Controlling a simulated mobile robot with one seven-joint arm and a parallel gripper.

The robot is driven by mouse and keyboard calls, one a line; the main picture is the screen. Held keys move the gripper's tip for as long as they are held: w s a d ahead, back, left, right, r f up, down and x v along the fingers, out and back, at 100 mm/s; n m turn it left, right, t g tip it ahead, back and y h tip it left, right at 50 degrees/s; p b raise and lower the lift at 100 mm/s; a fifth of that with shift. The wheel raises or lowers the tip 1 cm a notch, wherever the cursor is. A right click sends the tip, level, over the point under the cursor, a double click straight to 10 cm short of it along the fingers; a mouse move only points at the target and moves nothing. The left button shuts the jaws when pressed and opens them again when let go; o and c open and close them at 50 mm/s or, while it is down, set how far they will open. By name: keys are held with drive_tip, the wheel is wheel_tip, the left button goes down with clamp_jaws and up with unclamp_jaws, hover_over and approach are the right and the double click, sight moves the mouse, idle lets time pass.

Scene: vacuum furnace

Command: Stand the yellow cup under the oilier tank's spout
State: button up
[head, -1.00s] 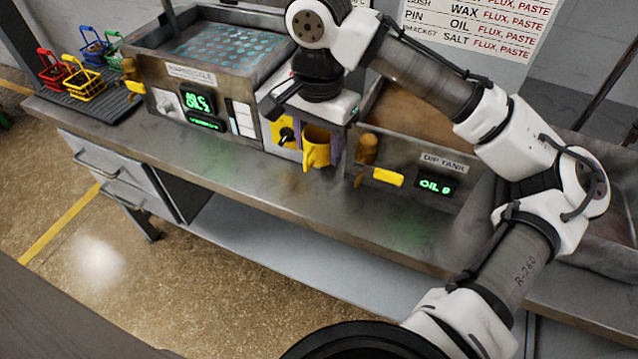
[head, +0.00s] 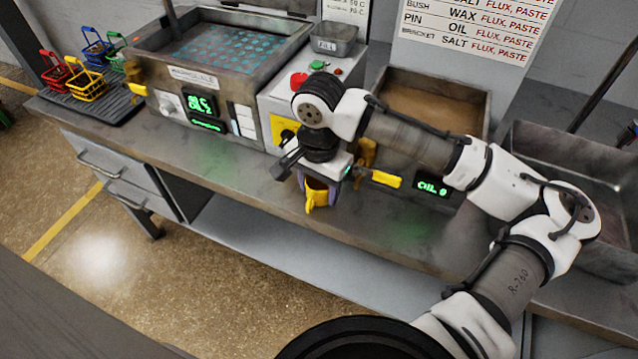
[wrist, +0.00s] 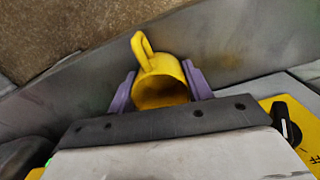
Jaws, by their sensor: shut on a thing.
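The yellow cup (head: 318,194) is held between the purple fingers of my gripper (head: 319,188), low over the bench front. In the wrist view, the cup (wrist: 160,88) sits between both fingers (wrist: 160,84), its handle pointing up in the picture. I cannot tell whether its base touches the bench. The dip tank (head: 482,105) on the right has a green display reading OIL and an unclear digit. Its brass spout (head: 367,152), partly behind my wrist, and yellow tap handle (head: 387,179) are right of the cup. The left tank (head: 270,82) has its own brass spout (head: 134,72); its display is hard to read.
A control box (head: 272,105) with red and green buttons stands between the tanks, close behind my gripper. A small metal bin (head: 335,46) sits on it. Coloured baskets (head: 88,85) stand on a dark mat at far left. The bench front (head: 225,165) left of the cup is clear.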

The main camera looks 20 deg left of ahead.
drive_tip(key=shift+f, duration=0.25)
drive_tip(key=o, duration=1)
drive_tip(key=shift+b, duration=0.4)
